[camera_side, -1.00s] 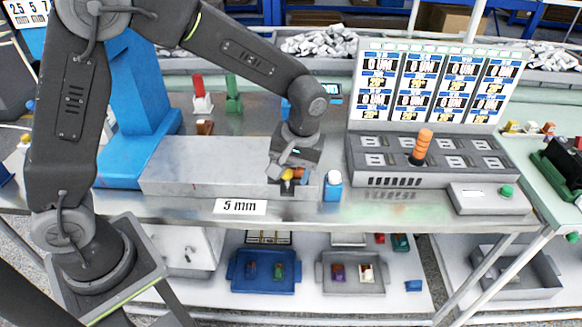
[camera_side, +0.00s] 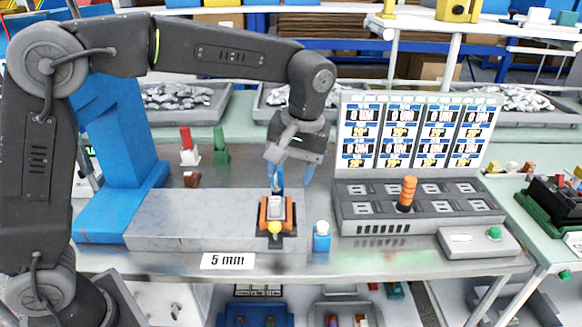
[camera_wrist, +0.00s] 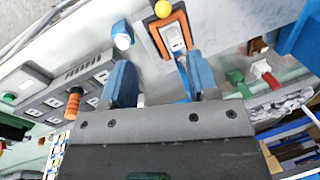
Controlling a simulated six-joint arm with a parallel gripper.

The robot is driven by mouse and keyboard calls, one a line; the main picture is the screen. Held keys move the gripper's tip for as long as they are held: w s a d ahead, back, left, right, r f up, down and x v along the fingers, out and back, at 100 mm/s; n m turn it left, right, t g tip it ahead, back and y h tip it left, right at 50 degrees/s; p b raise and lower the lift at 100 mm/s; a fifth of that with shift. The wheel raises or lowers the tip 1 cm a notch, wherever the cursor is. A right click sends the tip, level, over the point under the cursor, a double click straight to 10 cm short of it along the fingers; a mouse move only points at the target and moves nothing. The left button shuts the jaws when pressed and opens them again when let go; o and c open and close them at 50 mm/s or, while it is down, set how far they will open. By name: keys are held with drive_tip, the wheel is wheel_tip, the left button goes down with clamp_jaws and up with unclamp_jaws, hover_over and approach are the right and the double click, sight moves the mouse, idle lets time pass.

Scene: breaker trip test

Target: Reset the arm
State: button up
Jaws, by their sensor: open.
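My gripper (camera_side: 291,178) is open and empty, raised above and just behind a small orange-framed breaker (camera_side: 276,212). The breaker has a grey-white body and a yellow ball at its front, and it sits on a dark base at the right end of the grey metal block (camera_side: 190,218). In the wrist view my gripper's two blue fingers (camera_wrist: 157,85) are spread apart. There the breaker (camera_wrist: 174,34) shows beyond the right finger, with nothing between the fingers. I cannot tell the breaker's switch position.
A small blue bottle with a white cap (camera_side: 321,238) stands right of the breaker. A grey socket panel (camera_side: 420,213) with an orange-handled peg (camera_side: 407,194) is further right, beside a green-button box (camera_side: 478,241). A blue column (camera_side: 118,150) stands left. Red and green pieces stand behind the block.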

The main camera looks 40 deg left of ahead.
drive_tip(key=s+a+m+t+h, duration=0.1)
drive_tip(key=s+a+m+t, duration=0.2)
drive_tip(key=s, duration=0.6)
drive_tip(key=s+a+m+t, duration=0.3)
drive_tip(key=s+a, duration=0.2)
drive_tip(key=s, duration=0.5)
drive_tip(key=shift+s+r+m+t+h, duration=0.25)
drive_tip(key=shift+r+m+t+h, duration=0.05)
drive_tip(key=shift+m+t+h, duration=0.1)
